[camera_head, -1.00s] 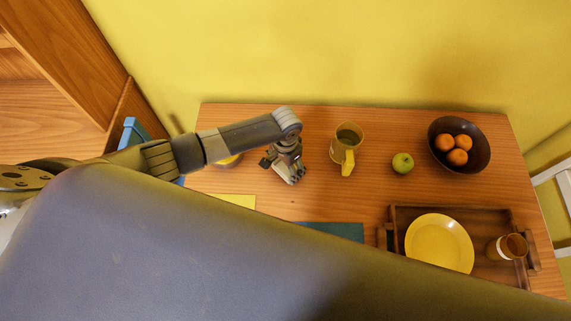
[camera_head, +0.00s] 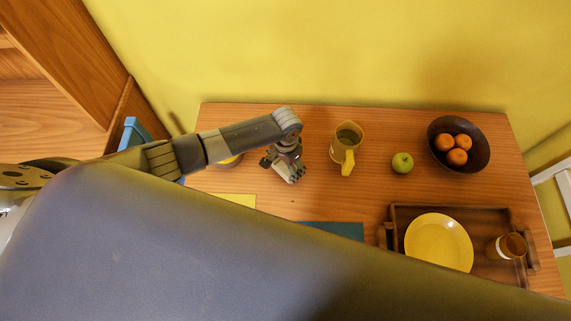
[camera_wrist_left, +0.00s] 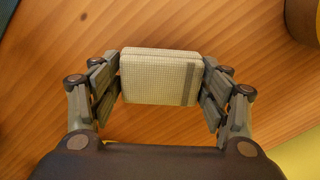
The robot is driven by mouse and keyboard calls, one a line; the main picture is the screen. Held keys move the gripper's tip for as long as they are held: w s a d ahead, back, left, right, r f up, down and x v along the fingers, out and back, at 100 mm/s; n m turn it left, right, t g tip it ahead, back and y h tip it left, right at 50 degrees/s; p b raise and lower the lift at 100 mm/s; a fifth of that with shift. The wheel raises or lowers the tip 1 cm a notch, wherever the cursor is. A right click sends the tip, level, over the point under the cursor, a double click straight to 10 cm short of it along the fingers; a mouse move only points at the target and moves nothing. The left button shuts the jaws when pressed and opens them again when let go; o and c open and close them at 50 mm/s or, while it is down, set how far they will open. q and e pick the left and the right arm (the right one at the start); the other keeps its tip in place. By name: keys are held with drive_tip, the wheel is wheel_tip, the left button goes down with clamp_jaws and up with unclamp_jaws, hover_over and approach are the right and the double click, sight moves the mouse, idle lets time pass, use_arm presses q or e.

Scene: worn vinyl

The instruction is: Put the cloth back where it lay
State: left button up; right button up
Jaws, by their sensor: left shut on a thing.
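The cloth (camera_wrist_left: 160,77) is a small folded block, pale with a fine check and a grey stripe near its right end. It sits between the fingers of my left gripper (camera_wrist_left: 161,82), which is shut on it from both sides. In the head view my left gripper (camera_head: 284,165) points down over the wooden table (camera_head: 300,200), left of the mug. The gripper largely hides the cloth there. I cannot tell whether the cloth touches the table. My right gripper is in neither view.
A yellow-handled mug (camera_head: 348,143) stands right of the gripper, then a green apple (camera_head: 402,163) and a bowl of oranges (camera_head: 485,162). A tray (camera_head: 400,212) holds a yellow plate (camera_head: 440,243) and a cup (camera_head: 510,246). Yellow (camera_head: 239,200) and teal (camera_head: 340,231) flat pieces lie in front.

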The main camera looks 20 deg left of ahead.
use_arm(q)
drive_tip(key=shift+f+b, duration=0.3)
drive_tip(key=shift+f, duration=0.25)
idle(0.4)
drive_tip(key=o, duration=1)
drive_tip(key=shift+o, duration=0.2)
drive_tip(key=shift+r, duration=0.2)
drive_tip(key=shift+r+p, duration=1.3)
drive_tip(key=shift+p, duration=0.25)
drive_tip(key=shift+r+p, duration=1)
drive_tip(key=shift+r, duration=1.55)
